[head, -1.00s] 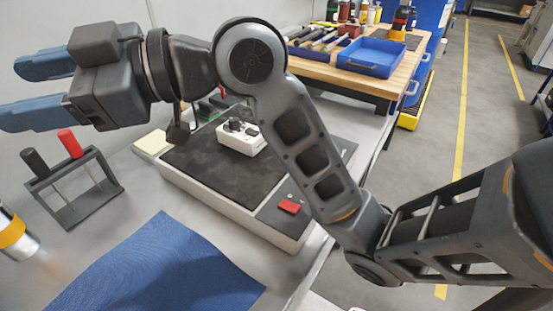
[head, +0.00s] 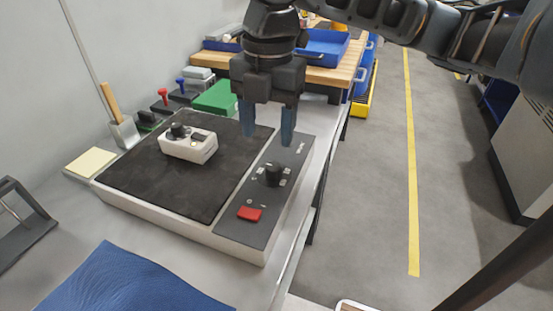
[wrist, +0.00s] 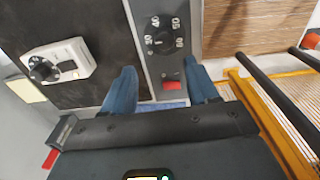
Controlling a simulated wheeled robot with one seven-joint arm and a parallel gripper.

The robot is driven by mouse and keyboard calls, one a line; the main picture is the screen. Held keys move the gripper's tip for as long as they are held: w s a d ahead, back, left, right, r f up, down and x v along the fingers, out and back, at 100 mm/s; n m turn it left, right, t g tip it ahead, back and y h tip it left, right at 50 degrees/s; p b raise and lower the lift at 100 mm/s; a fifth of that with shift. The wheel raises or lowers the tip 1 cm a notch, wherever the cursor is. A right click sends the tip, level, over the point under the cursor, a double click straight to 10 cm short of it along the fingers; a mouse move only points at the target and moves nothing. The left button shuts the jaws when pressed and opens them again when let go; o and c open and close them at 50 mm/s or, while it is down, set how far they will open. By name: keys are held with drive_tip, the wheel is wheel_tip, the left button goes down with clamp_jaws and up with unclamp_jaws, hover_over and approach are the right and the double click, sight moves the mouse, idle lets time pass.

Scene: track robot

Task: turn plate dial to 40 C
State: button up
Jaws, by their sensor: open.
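The plate dial (head: 272,175) is a black knob on the dark control panel at the right side of the hot plate (head: 135,212). Pale number marks ring it. It also shows in the wrist view (wrist: 160,42), but I cannot read its setting for sure. My gripper (head: 268,136) points down with its two blue fingers apart and empty. It is above the panel, behind the dial in the head view, and not touching it. In the wrist view, the fingers (wrist: 161,78) frame the panel strip, with the dial beyond their tips.
A red switch (head: 250,213) sits on the panel in front of the dial. A white box with its own black knob (head: 190,145) stands on the dark plate top. A blue cloth (head: 128,284) lies in front. A green box (head: 215,97) is behind the plate.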

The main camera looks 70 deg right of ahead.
sight(274, 166)
drive_tip(key=shift+s+d+f, duration=0.15)
drive_tip(key=shift+s+d, duration=0.2)
drive_tip(key=shift+f, duration=0.35)
wheel_tip(274, 166, down, 7)
drive_tip(key=shift+r+b, duration=0.1)
drive_tip(key=shift+b, duration=0.85)
drive_tip(key=c, duration=1)
drive_tip(key=shift+c, duration=0.2)
